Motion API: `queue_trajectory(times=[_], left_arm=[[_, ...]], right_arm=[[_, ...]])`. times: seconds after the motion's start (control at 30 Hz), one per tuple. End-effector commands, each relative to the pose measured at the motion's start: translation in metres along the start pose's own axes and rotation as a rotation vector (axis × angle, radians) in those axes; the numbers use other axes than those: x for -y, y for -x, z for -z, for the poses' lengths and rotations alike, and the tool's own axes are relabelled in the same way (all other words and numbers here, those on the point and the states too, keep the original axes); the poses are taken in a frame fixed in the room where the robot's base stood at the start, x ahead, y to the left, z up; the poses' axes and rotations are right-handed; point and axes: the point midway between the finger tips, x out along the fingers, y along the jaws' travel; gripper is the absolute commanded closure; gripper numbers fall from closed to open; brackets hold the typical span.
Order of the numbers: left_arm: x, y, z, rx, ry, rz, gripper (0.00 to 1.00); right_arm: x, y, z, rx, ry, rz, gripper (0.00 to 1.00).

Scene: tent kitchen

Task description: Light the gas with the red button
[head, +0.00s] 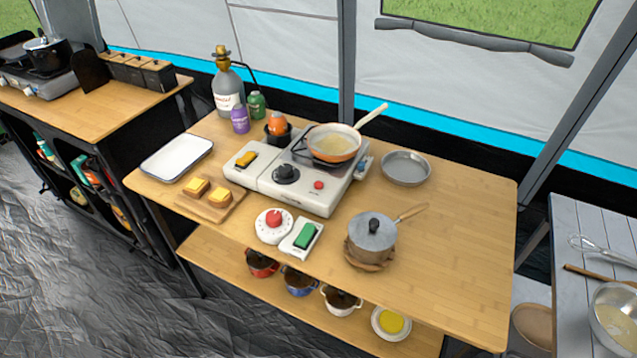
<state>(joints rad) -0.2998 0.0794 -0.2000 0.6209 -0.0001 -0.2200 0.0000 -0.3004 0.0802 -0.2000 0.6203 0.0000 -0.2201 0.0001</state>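The red button (319,185) is a small round knob on the front of the white gas stove (300,196), right of its black dial (286,174). The stove stands on the wooden table. An orange frying pan (333,144) with yellowish contents sits on the stove's burner, its pale handle pointing to the upper right. No flame can be made out under the pan. A yellow switch (246,159) is on the stove's left part. Neither of my grippers is in the head view.
A white timer with a red knob (274,218), a box with a green switch (306,235) and a lidded pot (371,238) stand in front of the stove. A gas cylinder (228,95) stands behind. A metal plate (406,168) is to the right. The table's right part (465,230) is clear.

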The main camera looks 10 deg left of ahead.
Motion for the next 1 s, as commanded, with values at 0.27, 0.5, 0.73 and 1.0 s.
queue_trajectory(times=[0.27, 0.5, 0.73, 1.0], left_arm=[[0.0, 0.0, -0.0003, 0.0, 0.0, 0.0, 0.72], [0.0, 0.0, -0.0005, 0.001, 0.0, 0.0, 0.88], [0.0, 0.0, -0.0006, 0.001, 0.0, 0.0, 1.0], [0.0, 0.0, -0.0008, 0.001, 0.0, 0.0, 1.0]], right_arm=[[0.0001, 0.0, 0.0, 0.0, 0.0, 0.0, 0.74], [0.0001, 0.0, 0.0001, 0.0, 0.0, 0.0, 0.74], [0.0002, 0.0, 0.0001, 0.0, 0.0, 0.0, 0.74], [0.0002, 0.0, 0.0001, 0.0, 0.0, 0.0, 0.74]])
